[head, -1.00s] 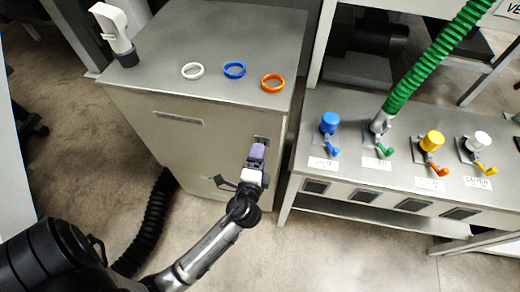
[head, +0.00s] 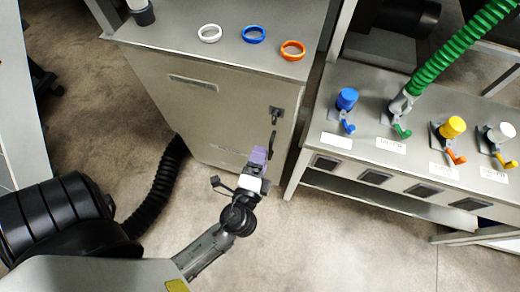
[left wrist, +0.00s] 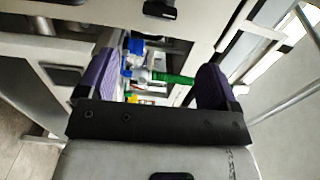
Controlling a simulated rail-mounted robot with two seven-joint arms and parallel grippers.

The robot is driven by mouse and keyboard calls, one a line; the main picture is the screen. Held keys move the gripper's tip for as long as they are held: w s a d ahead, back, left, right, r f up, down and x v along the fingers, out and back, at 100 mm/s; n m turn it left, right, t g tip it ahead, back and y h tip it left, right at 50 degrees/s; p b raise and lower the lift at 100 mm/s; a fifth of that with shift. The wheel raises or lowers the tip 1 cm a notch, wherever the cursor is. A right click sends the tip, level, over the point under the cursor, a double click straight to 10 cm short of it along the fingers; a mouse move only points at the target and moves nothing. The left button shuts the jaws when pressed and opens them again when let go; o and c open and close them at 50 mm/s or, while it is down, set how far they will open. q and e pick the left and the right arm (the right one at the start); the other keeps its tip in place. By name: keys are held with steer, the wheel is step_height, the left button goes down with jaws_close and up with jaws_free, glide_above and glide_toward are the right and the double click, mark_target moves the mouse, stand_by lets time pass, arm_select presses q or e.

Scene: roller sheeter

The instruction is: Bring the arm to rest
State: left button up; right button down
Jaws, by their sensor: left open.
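My left gripper (head: 260,160) is in front of the grey metal cabinet, a little below and apart from the dark latch handle (head: 275,122) on its front. In the left wrist view its two purple fingers (left wrist: 155,82) are spread wide with nothing between them. My left arm comes in from the bottom of the head view and is partly hidden by my own body. My right gripper does not show in either view.
White, blue and orange rings lie on the cabinet top (head: 175,25). To the right, a bench (head: 372,115) carries blue, green, yellow and white valves; a green hose (head: 465,45) rises from one. A black hose (head: 160,190) runs beside the cabinet. Floor in front is clear.

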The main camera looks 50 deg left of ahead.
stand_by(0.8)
arm_select(q)
steer(key=s+f+n+g+h, duration=0.3)
steer(key=s+f+n+g, duration=0.3)
steer(key=f+n+g, duration=0.4)
steer(key=s+r+g+h+p, duration=0.1)
steer(key=s+g+h+p, duration=0.1)
steer(key=s+h, duration=0.45)
step_height(320, 180, up, 38)
steer(key=s+p, duration=0.1)
steer(key=p, duration=3.6)
steer(key=shift+d, duration=0.35)
steer(key=shift+f, duration=0.1)
